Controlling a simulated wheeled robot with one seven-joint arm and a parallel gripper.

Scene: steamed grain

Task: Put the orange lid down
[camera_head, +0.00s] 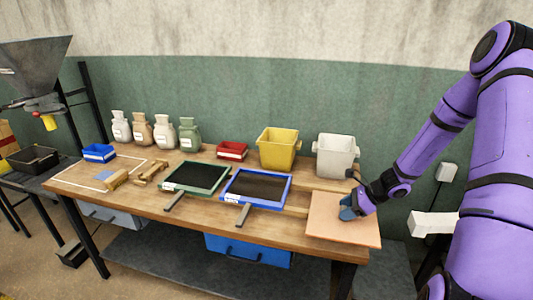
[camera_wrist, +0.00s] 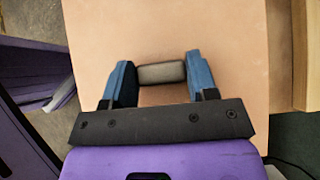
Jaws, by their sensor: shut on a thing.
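The orange lid (camera_head: 328,222) is a flat, square, pale orange panel at the right end of the workbench. It also fills the middle of the wrist view (camera_wrist: 220,30). My gripper (camera_head: 349,211) is over the lid's right part. In the wrist view, the blue fingers of my gripper (camera_wrist: 160,80) are shut on a grey handle (camera_wrist: 161,73) on the lid's face. The lid looks about level, and its right side reaches the bench's right end. I cannot tell whether its underside touches the bench or hangs just above it.
The workbench (camera_head: 150,199) holds a white bin (camera_head: 335,157) and a yellow bin (camera_head: 278,150) behind the lid. A blue-framed tray (camera_head: 257,188) and a green-framed tray (camera_head: 196,178) lie to the left. A red bin (camera_head: 232,151) and several sacks stand at the back.

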